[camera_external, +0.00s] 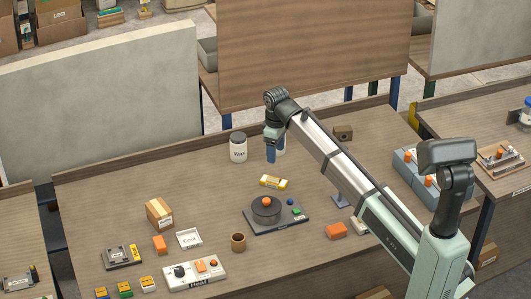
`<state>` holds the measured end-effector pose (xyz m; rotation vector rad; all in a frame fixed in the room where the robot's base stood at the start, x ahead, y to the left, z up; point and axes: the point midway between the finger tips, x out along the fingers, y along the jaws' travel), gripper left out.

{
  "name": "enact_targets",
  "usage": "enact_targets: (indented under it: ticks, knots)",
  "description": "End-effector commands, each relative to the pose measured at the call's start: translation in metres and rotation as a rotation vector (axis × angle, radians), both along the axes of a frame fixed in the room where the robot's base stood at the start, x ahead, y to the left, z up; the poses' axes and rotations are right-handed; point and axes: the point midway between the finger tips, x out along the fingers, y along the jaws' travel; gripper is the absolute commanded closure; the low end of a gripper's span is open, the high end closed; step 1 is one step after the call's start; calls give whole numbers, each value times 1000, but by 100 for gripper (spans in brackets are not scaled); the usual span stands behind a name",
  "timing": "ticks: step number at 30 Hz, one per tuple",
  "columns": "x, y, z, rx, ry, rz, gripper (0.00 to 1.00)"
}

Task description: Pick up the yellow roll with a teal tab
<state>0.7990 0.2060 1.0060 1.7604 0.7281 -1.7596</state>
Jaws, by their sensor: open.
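Several small yellow-and-dark pieces sit in a row at the table's front left: one with a blue top (101,292), one with a green or teal top (125,288) and one with an orange top (147,283). They are too small to tell which is the yellow roll with a teal tab. My gripper (271,156) is open, pointing down over the back middle of the table, far from this row. A yellow-and-white labelled piece (273,182) lies in front of it.
A dark round plate device (266,210), a "Heat" control box (195,272), a brown cup (238,242) and a cardboard box (159,213) stand nearby. The table's back left is clear.

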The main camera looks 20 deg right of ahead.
Motion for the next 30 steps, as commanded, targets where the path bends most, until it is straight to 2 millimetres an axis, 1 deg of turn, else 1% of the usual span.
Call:
enact_targets:
  ticks: [4, 14, 20, 22, 23, 26, 29, 30]
  knots:
    - [0, 0, 0, 0, 0, 0, 32]
    - [0, 0, 0, 0, 0, 0, 0]
    - [0, 0, 0, 0, 0, 0, 0]
    - [1, -4, 0, 0, 0, -5, 0]
    - [2, -7, 0, 0, 0, -9, 0]
    - [7, -28, 1, 0, -1, -38, 0]
    - [13, -62, 3, 1, -4, -82, 0]
    - [15, -76, 4, 1, -5, -100, 0]
